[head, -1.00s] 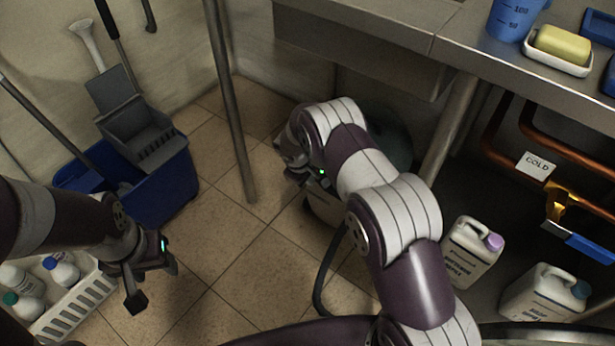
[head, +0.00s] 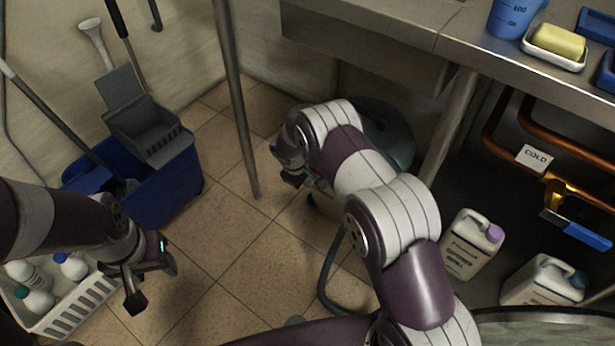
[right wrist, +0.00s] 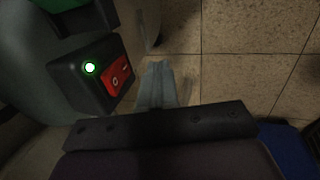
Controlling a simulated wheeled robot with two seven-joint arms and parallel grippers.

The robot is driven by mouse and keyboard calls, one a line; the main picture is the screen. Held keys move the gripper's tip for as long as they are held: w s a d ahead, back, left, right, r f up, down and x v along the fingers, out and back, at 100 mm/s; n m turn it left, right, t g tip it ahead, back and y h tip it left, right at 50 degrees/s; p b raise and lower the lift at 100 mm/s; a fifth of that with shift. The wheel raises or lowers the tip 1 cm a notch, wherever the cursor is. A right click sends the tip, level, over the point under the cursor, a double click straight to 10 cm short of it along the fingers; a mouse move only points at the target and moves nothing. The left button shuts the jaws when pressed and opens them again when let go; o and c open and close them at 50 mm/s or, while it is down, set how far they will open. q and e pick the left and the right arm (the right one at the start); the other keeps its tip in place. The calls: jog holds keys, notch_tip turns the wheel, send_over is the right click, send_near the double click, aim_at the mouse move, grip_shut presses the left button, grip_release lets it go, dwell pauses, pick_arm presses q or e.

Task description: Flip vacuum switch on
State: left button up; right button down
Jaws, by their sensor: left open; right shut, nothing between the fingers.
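The vacuum (head: 392,122) is a dull grey-green body under the counter, mostly hidden behind my right arm in the head view. Its black switch box (right wrist: 75,85) shows in the right wrist view, with a red rocker switch (right wrist: 117,79) marked O and I and a lit green lamp (right wrist: 89,67). My right gripper (right wrist: 157,75) is shut and empty, its fingers just right of the rocker; I cannot tell whether they touch it. In the head view the right gripper (head: 287,172) is partly hidden by its own wrist. My left gripper (head: 150,285) is open and empty above the floor.
A blue mop bucket (head: 165,190) stands at the left behind a white bottle crate (head: 85,305). A metal leg (head: 235,100) stands left of my right gripper. A hose (head: 328,275) curves over the floor. Two jugs (head: 470,245) (head: 543,282) stand at right.

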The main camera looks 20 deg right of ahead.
jog(key=s+a+r+p, duration=0.3)
jog(key=a+r+p, duration=0.1)
jog(key=r, duration=0.4)
jog(key=shift+s+a+r, duration=0.15)
jog(key=shift+s+a, duration=0.1)
jog(key=shift+s, duration=0.1)
jog(key=s+d+r+m+g+y, duration=0.1)
jog(key=s+d+r+m, duration=0.25)
jog(key=s+r, duration=0.65)
jog(key=s+d+r+m+g+y, duration=0.15)
jog(key=s+r+m, duration=0.3)
jog(key=s, duration=0.95)
notch_tip(320, 180, up, 40)
jog(key=d+t+p, duration=0.1)
jog(key=p, duration=3.7)
jog(key=shift+w+d+r+n+t+p, duration=0.15)
jog(key=shift+w+n+t+p, duration=0.15)
jog(key=shift+w+t+p, duration=0.05)
